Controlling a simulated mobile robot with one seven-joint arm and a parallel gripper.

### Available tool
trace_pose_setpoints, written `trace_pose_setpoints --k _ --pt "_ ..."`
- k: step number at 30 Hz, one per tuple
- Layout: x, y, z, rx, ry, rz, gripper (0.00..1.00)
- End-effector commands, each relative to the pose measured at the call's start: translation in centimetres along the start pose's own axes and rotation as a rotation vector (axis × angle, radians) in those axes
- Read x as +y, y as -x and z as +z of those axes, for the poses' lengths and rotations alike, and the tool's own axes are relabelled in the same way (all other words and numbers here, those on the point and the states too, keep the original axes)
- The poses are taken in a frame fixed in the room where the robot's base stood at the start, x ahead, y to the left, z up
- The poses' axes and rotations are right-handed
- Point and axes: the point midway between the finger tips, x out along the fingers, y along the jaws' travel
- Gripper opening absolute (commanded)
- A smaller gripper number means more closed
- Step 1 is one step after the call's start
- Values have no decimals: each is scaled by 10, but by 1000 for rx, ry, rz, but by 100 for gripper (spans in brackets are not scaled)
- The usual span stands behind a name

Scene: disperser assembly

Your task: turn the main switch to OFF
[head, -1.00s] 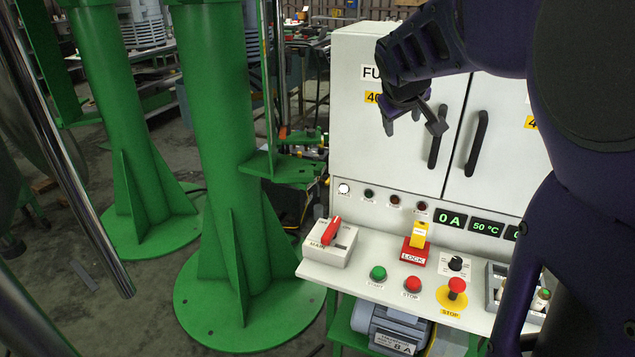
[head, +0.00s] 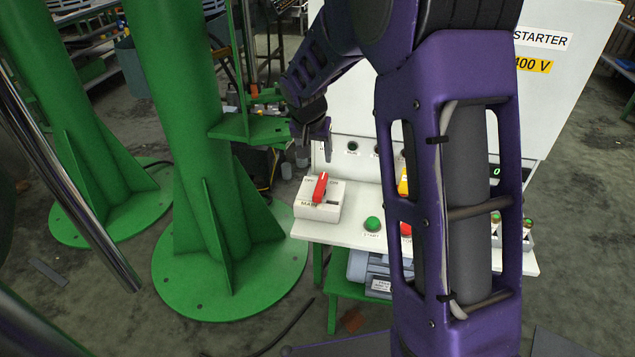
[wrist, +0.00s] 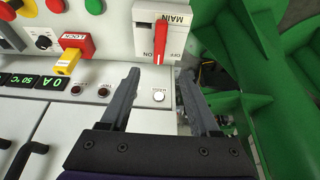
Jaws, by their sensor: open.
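The main switch is a white box (head: 333,208) with a red lever (head: 320,188) at the left end of the control desk. In the wrist view the red lever (wrist: 162,38) lies along the box, its end between the ON and OFF labels; which one it points to I cannot tell. My gripper (head: 318,142) is above and behind the switch box in the head view. In the wrist view my gripper (wrist: 158,76) is open and empty, its fingertips spread to either side of the lever's line and apart from the lever.
A yellow and red lock (wrist: 70,55) and the green start button (head: 372,224) are beside the switch. A green column (head: 185,120) with a bracket (head: 250,130) stands close on the left. My arm hides much of the desk.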

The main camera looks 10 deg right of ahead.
Motion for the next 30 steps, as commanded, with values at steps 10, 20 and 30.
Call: trace_pose_setpoints --k 10,20,30 --pt "1 -74 1 -3 1 3 62" --pt "1 -139 1 -2 2 2 62" --pt "1 -162 0 1 3 1 62"
